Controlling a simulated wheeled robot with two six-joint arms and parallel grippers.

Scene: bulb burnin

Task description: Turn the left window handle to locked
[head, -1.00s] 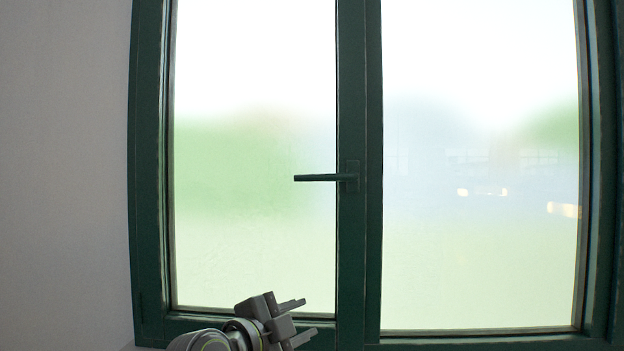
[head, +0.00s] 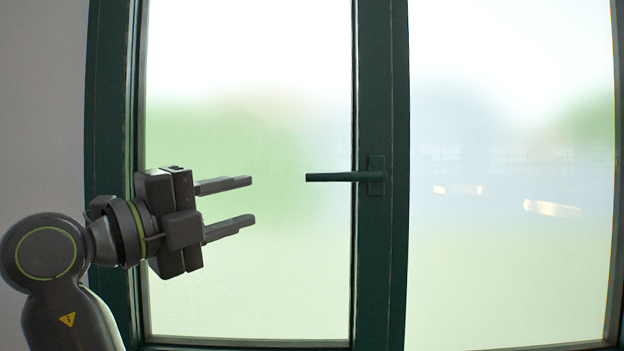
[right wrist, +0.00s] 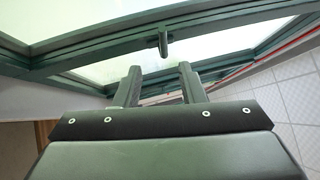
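The dark green window handle (head: 343,177) sits on the middle post of the window and points level to the left. In the right wrist view the handle (right wrist: 163,43) shows end-on, beyond the fingers. My right gripper (head: 252,200) is in front of the left pane, left of the handle's free end and slightly lower, with a gap between them. Its two fingers are apart, one above the other, and point right toward the handle. The right wrist view shows the gripper (right wrist: 159,69) empty. My left gripper is not in view.
The dark green window frame (head: 381,270) holds two frosted panes, the left pane (head: 300,280) and the right pane (head: 500,260). A pale wall (head: 40,120) is on the left. A tiled floor (right wrist: 295,95) shows in the right wrist view.

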